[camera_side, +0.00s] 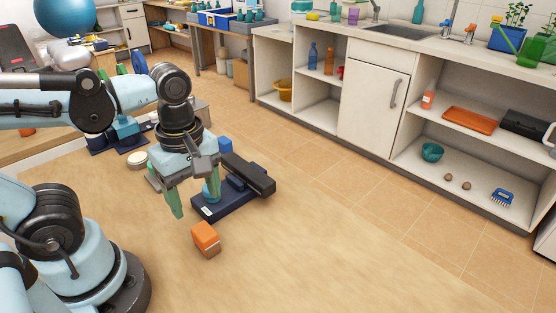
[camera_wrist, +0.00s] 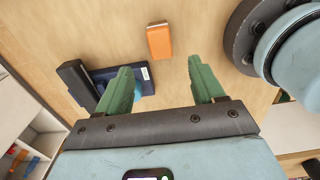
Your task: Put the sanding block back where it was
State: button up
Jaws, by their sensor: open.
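An orange block with a paler lower side, which looks like the sanding block (camera_side: 206,237), lies on the tan work surface in the side view. It also shows in the wrist view (camera_wrist: 159,40), at the top middle, beyond the fingertips. My gripper (camera_side: 194,198) has two green fingers spread apart, and it hangs above and behind the block in the side view. In the wrist view the gripper (camera_wrist: 160,68) has nothing between its fingers. I cannot tell which spot the block came from.
A dark blue device with a black bar (camera_side: 262,183) lies right beside my gripper; the wrist view shows it at left (camera_wrist: 72,84), partly behind a finger. A blue block (camera_side: 225,145) stands behind it. The surface in front is clear. White cabinets (camera_side: 373,110) line the back.

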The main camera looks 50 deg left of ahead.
jog(key=w+a+r+m+t, duration=0.1)
jog(key=w+m+t, duration=0.6)
jog(key=m, duration=1.1)
jog(key=shift+w+a+r, duration=0.4)
jog(key=shift+w+a, duration=0.3)
jog(key=shift+w, duration=0.3)
